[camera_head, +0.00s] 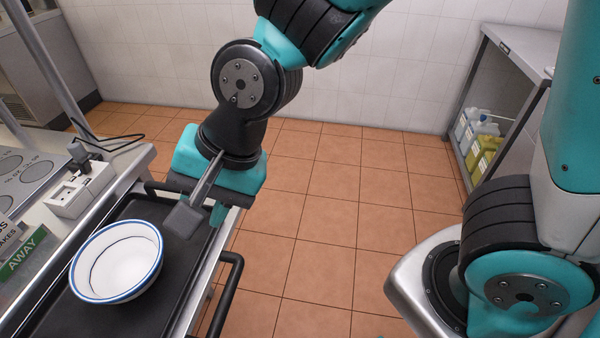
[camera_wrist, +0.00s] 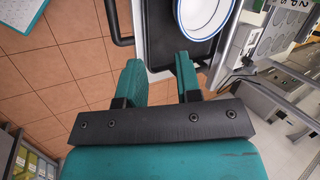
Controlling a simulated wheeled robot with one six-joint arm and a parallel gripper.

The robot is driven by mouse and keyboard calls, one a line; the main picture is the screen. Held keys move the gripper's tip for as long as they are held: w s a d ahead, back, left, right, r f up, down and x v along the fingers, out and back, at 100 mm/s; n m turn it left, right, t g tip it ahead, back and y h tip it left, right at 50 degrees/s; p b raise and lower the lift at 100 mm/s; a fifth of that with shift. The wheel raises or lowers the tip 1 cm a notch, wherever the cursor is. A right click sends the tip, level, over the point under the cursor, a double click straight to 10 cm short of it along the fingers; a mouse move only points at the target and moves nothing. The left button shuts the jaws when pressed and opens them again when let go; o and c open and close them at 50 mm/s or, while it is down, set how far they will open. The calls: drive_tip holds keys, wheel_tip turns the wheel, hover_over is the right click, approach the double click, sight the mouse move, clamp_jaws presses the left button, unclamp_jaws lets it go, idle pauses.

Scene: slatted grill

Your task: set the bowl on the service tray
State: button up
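The white bowl (camera_head: 118,262) with blue bands at its rim sits upright on the black service tray (camera_head: 185,262), at the lower left of the head view. In the picture it overlaps the tray's left edge. Its base contact is hidden. My gripper (camera_head: 200,216) is beside the bowl at its upper right, apart from it and empty. In the wrist view my gripper (camera_wrist: 160,75) shows two separated fingers with a clear gap. The bowl (camera_wrist: 205,14) is partly in view beyond the fingertips, cut off by the top edge, and the dark tray (camera_wrist: 156,35) lies beside it.
A power socket block (camera_head: 82,188) with a cable stands left of the tray, near a counter with round marks and a green "AWAY" label (camera_head: 24,252). A black handle (camera_head: 228,285) runs along the cart's right side. Open tiled floor lies right; a shelf with bottles (camera_head: 478,145) stands farther right.

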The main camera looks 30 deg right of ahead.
drive_tip(key=s+d+r+n, duration=0.2)
drive_tip(key=s+d+n, duration=0.1)
drive_tip(key=d+n, duration=0.2)
drive_tip(key=s+d+r+n+g+h, duration=0.1)
drive_tip(key=s+d+r+n, duration=0.2)
drive_tip(key=d+n, duration=0.3)
drive_tip(key=shift+s+r+n+g, duration=0.3)
drive_tip(key=shift+s+n, duration=0.2)
drive_tip(key=shift+n, duration=0.2)
